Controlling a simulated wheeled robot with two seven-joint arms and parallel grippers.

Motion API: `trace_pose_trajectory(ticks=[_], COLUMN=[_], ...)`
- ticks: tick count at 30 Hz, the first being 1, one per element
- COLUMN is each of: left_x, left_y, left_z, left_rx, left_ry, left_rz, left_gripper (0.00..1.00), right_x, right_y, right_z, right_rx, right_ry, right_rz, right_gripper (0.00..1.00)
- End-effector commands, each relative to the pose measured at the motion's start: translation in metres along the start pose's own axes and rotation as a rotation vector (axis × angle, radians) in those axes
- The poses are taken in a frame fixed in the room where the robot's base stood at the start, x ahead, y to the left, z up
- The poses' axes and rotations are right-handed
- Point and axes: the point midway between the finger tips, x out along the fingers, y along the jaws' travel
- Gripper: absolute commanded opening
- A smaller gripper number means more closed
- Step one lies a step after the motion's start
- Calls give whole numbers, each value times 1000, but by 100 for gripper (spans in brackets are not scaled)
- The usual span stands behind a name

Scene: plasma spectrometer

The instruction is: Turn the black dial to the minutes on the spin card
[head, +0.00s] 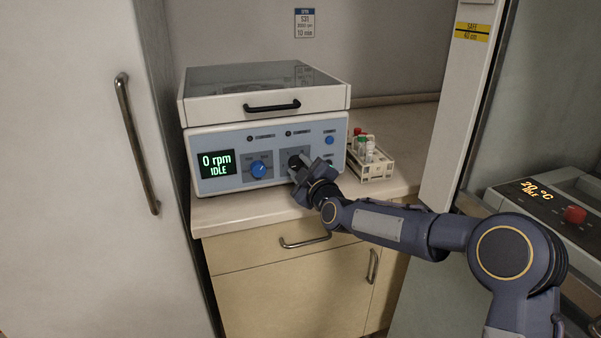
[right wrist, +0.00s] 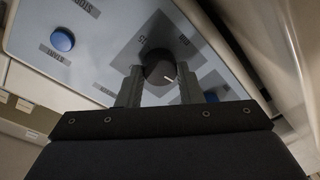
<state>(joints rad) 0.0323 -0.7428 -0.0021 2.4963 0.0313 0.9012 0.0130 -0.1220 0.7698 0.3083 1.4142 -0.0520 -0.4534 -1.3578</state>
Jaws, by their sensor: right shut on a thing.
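The black dial (right wrist: 159,68) is on the centrifuge's front panel, with a white pointer line on its face. My right gripper (right wrist: 157,86) is shut on the black dial, one finger on each side. In the head view the right gripper (head: 299,172) covers much of the black dial (head: 294,161). The spin card (head: 304,22) hangs on the wall above the centrifuge; its lowest line seems to read 10 min, in small print. The display (head: 216,164) reads 0 rpm IDLE. My left gripper is not in view.
The centrifuge (head: 330,125) stands on the counter with its lid down. A blue dial (head: 259,169) sits left of the black dial. A tube rack (head: 374,166) stands close on the right. A unit with a red knob (head: 575,214) is at far right.

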Motion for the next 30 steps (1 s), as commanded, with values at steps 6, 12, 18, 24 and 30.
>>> trace_pose_trajectory(ticks=[6, 12, 18, 24, 30], left_x=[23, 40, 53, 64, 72], left_y=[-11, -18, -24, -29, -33], left_z=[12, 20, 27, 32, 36], left_rx=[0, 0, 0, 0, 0], left_ry=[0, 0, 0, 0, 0], left_rz=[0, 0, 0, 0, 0], left_gripper=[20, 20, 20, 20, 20], right_x=[0, 0, 0, 0, 0], right_y=[-5, -5, -5, -5, -5], right_z=[4, 4, 4, 3, 3], right_rx=[172, 363, 552, 743, 932], right_ry=[11, 22, 33, 43, 53], right_rz=[16, 32, 47, 62, 79], right_gripper=[10, 10, 10, 10, 10])
